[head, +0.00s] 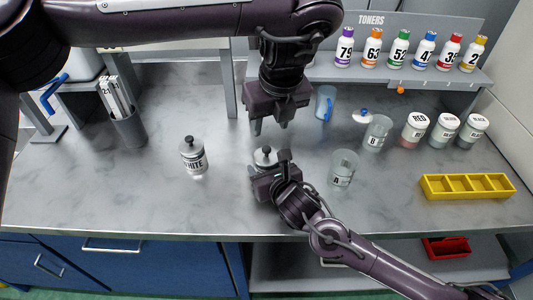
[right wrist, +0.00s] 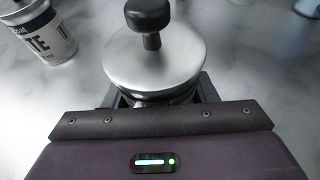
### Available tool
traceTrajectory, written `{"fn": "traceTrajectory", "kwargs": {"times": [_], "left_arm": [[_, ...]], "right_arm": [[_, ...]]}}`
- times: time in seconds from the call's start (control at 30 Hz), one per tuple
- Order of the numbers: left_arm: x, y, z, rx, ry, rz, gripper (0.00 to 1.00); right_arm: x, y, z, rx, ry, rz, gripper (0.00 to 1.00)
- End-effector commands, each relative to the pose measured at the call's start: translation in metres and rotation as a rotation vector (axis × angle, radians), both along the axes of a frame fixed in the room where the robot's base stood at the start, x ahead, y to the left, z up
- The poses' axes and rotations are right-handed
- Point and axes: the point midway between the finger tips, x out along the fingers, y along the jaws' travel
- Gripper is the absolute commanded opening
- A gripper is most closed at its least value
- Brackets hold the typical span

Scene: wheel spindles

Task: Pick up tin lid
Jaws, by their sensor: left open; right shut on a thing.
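A round metal tin lid (head: 265,154) with a black knob sits on a tin at the middle of the bench. The lid (right wrist: 155,60) also fills the upper middle of the right wrist view, with its knob pointing up. My right gripper (head: 268,165) is shut on the tin's body, below the lid; the gripper hides most of the body and any label. My left gripper (head: 271,125) is open and empty, pointing down above and slightly behind the lid, apart from it. A second tin (head: 194,161), marked WHITE, stands to the left with its knobbed lid on.
Clear cups A (head: 342,170) and B (head: 377,134) stand to the right, with a white blue-knobbed lid (head: 362,117) near B. Further right are labelled jars and a yellow tray (head: 467,197). A toner shelf (head: 400,73) runs behind. The left bench is mostly free.

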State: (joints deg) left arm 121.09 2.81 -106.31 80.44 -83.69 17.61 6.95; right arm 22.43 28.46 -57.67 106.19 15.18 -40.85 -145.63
Motion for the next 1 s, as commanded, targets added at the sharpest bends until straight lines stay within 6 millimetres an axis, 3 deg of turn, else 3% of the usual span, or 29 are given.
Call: {"fn": "traceTrajectory", "kwargs": {"times": [0.1,0.37,0.63,0.97,1.0], "left_arm": [[0.004,0.002,-0.020,-0.002,0.004,0.002,0.43],[0.010,0.004,-0.040,-0.002,0.001,0.003,0.43],[0.018,0.008,-0.077,-0.001,0.001,0.003,0.43],[0.020,0.008,-0.084,-0.003,-0.001,0.002,0.43],[0.020,0.008,-0.084,-0.003,-0.001,0.002,0.38]], "right_arm": [[0.000,0.000,0.000,0.000,0.000,0.000,0.23],[0.000,0.000,0.000,0.000,0.000,0.000,0.23],[0.000,0.000,0.000,0.000,0.000,0.000,0.23],[0.000,0.000,0.000,0.000,0.000,0.000,0.23],[0.000,0.000,0.000,0.000,0.000,0.000,0.23]]}}
